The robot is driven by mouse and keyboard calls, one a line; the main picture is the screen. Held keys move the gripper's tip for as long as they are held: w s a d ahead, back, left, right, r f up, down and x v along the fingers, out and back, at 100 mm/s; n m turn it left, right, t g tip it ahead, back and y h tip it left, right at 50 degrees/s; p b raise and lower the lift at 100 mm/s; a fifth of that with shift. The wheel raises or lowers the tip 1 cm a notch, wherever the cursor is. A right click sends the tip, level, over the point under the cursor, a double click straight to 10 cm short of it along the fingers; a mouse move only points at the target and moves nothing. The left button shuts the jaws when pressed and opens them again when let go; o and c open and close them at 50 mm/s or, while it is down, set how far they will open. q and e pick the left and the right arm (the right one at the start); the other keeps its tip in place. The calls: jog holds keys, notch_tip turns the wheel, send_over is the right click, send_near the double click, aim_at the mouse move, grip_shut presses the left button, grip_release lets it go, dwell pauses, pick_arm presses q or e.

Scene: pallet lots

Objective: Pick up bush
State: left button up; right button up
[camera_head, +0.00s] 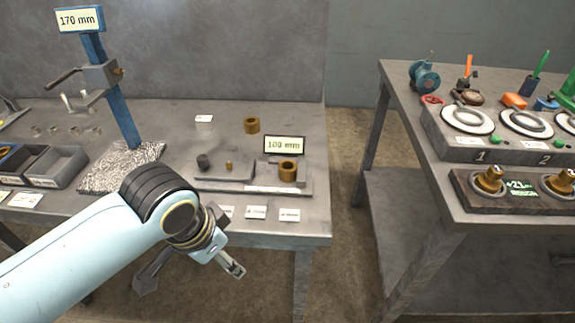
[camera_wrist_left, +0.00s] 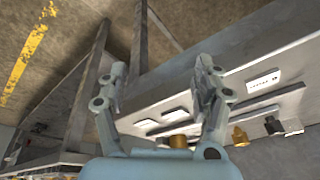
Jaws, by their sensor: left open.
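Two brass bushes show on the left bench. One bush (camera_head: 252,125) stands towards the back. The other bush (camera_head: 288,170) stands on a grey plate beside the "100 mm" sign (camera_head: 284,145). In the left wrist view a brass bush (camera_wrist_left: 178,141) shows low between the fingers, beyond them; I cannot tell which of the two it is. My left gripper (camera_head: 190,275) hangs in front of the bench's front edge, apart from both bushes. It is open and empty, its fingers spread in the left wrist view (camera_wrist_left: 162,72). My right gripper is not in view.
A blue post (camera_head: 122,100) with a "170 mm" sign stands on a speckled base left of the bushes. A dark cylinder (camera_head: 204,162) and small brass pin (camera_head: 229,166) sit on a plate. Grey bins (camera_head: 58,166) stand left. A second bench (camera_head: 465,205) stands right across a gap.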

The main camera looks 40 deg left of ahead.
pick_arm(q)
jog(key=w+r+m, duration=0.1)
jog(key=w, duration=0.2)
jog(key=w+r+m+h, duration=0.1)
jog(key=w, duration=0.2)
jog(key=w+a+r+m, duration=0.1)
jog(key=w+r, duration=0.1)
jog(key=w, duration=0.1)
jog(key=shift+a+m+h+p, duration=0.1)
jog(key=shift+m+h+p, duration=0.2)
jog(key=shift+m+p, duration=0.1)
jog(key=w+a+r+m+h, duration=0.2)
jog(key=w+a+r+m, duration=0.15)
jog(key=w+r, duration=0.4)
jog(key=m, duration=0.2)
send_over(287, 165)
jog(key=s+a, duration=0.1)
jog(key=a, duration=0.1)
notch_tip(287, 165, down, 3)
jog(key=shift+d+f+h, duration=0.1)
jog(key=shift+f+h, duration=0.1)
jog(key=shift+h, duration=0.1)
jog(key=x, duration=0.5)
jog(key=shift+s+f, duration=0.2)
jog(key=shift+s, duration=0.05)
grip_shut()
